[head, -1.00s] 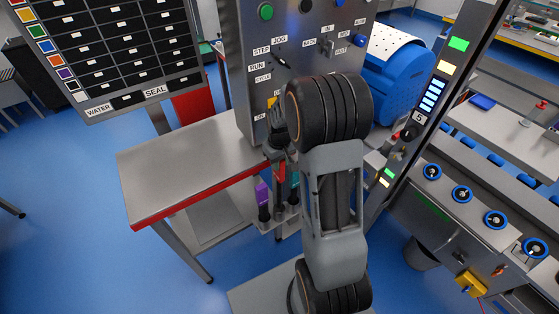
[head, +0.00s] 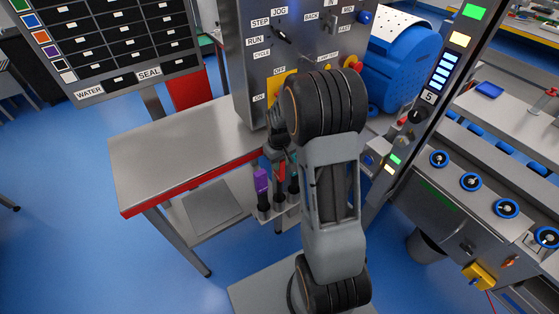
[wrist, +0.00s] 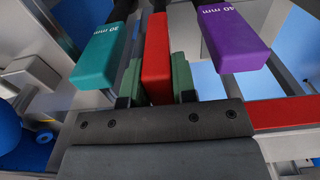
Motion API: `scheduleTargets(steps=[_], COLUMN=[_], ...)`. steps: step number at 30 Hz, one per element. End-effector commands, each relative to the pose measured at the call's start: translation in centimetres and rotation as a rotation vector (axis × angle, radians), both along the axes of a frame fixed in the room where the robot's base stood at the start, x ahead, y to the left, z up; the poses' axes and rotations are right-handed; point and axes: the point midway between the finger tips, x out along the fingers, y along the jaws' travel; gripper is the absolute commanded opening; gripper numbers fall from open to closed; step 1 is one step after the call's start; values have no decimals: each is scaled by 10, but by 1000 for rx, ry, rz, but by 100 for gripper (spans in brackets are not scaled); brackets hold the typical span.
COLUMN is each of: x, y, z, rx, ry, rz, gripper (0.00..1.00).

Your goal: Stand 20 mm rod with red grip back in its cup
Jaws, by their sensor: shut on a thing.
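The rod with the red grip (wrist: 157,55) is between the green pads of my gripper (wrist: 156,85), which is shut on it. In the head view my gripper (head: 279,150) is beside the table's red front edge, above the rod holder, and the red grip (head: 281,169) shows only partly below it. On either side are the teal 30 mm grip (wrist: 103,55) and the purple 40 mm grip (wrist: 235,35). The cups (head: 264,213) are small and partly hidden by my arm. I cannot tell whether the red rod's lower end is inside its cup.
A steel table (head: 180,155) with a red edge stands left of the holder, with a lower shelf under it. A control cabinet (head: 255,60) with switches stands behind my gripper. A panel with knobs (head: 470,182) is at the right. Blue floor is free at the left.

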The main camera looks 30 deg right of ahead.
Motion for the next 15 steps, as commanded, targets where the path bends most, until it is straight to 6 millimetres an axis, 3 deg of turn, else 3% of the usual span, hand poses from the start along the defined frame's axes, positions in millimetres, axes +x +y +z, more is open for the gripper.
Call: scheduleTargets(steps=[10, 11, 15], x=[0, 0, 0], y=[0, 0, 0], z=[-2, -2, -2], rx=[0, 0, 0], ry=[0, 0, 0], rz=[0, 0, 0], gripper=[0, 26, 40])
